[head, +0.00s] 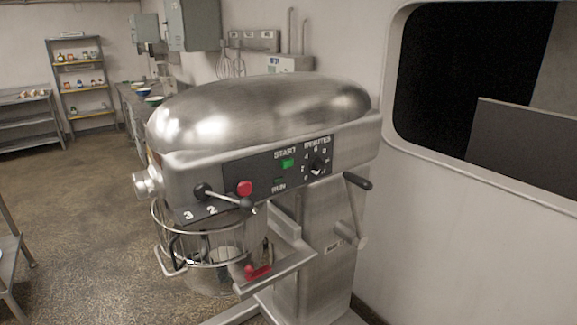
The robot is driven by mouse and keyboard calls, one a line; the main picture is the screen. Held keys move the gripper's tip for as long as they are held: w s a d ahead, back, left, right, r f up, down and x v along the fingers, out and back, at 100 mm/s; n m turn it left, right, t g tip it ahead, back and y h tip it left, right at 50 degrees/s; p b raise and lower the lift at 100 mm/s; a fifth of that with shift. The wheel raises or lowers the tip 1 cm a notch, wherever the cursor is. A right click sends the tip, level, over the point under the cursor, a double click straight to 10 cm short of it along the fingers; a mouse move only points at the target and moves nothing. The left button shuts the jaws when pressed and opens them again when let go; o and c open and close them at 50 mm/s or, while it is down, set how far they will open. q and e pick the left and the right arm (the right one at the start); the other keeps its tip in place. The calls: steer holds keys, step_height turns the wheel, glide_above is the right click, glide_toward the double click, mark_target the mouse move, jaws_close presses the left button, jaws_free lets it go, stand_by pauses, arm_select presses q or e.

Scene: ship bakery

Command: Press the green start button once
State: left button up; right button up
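A large steel stand mixer (255,115) fills the middle of the head view. Its dark control panel (265,172) faces me. The green start button (288,164) is on the panel under the word START. A red button (245,188) is lower left of it, and a small dark green RUN lamp (279,181) is below it. A minutes dial (318,163) is to its right. Neither of my grippers is in view, and nothing covers the green button.
A black-knobbed gear lever (222,196) sticks out below the panel. A wire guard (205,235) surrounds the bowl area. A crank handle (357,205) juts out at the right. A wall with a dark window (470,85) is close on the right. Floor (80,215) at left is open.

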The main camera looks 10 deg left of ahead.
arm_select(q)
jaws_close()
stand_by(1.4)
